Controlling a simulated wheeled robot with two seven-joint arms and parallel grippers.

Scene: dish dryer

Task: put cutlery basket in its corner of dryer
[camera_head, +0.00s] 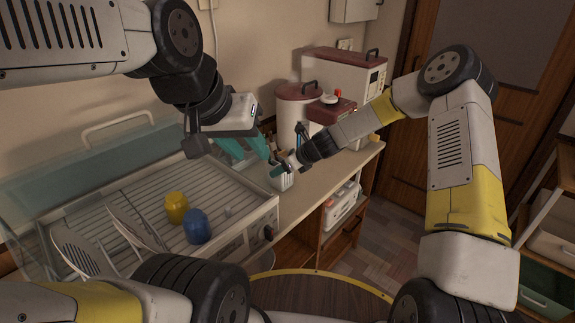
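A small white basket (281,181), which looks like the cutlery basket, is on the counter just beyond the right side of the dryer (150,182). The dryer's back right corner is partly hidden by my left gripper.
A yellow cup (176,207) and a blue cup (197,226) stand in the dryer, with grey plates (134,233) at the front left. The raised clear lid (100,165) is at the back. A red-lidded canister (297,103) and a red-and-white appliance (345,78) stand on the counter.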

